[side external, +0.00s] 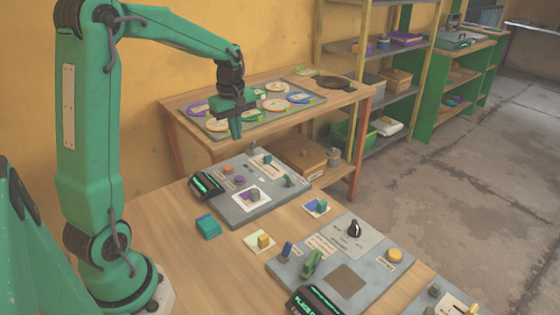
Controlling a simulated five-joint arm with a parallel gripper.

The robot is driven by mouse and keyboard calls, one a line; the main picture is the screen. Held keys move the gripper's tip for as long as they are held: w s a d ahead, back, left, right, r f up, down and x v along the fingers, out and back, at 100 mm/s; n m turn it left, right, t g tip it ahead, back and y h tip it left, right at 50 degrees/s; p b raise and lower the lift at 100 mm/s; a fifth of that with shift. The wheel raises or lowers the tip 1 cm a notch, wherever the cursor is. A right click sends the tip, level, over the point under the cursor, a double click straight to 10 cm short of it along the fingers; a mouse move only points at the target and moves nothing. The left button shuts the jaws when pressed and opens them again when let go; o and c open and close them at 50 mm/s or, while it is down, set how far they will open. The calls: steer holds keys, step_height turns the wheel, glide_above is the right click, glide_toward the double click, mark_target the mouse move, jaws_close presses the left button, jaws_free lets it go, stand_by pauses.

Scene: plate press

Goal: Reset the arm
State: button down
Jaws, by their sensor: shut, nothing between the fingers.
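My gripper (235,128) is shut and empty. It points down at the end of my green arm, above the far end of the wooden table (180,262). It hangs in the air over the back of a grey panel (262,208) and in front of a second table that holds round discs. The panel carries a dark display with green marks (206,186), a white square with a purple and grey block, and small coloured buttons. The fingers appear apart from everything below them.
A teal block (208,227), a yellow block (263,240) and a blue-teal block (320,206) stand around the panel. A second grey panel (377,262) with a black knob (355,229) lies at the front right. The back table (172,104) and shelves stand behind.

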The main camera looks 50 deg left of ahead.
steer(key=s+d+r+m+t, duration=0.2)
steer(key=s+d+r+m, duration=0.1)
steer(key=s+d+m, duration=0.5)
steer(key=s+d+r+m+t, duration=0.3)
steer(key=s+d+r+m, duration=0.1)
steer(key=s+d+m, duration=0.4)
steer(key=shift+s+d+m, duration=0.2)
steer(key=shift+d+m, duration=0.5)
steer(key=shift+d, duration=0.45)
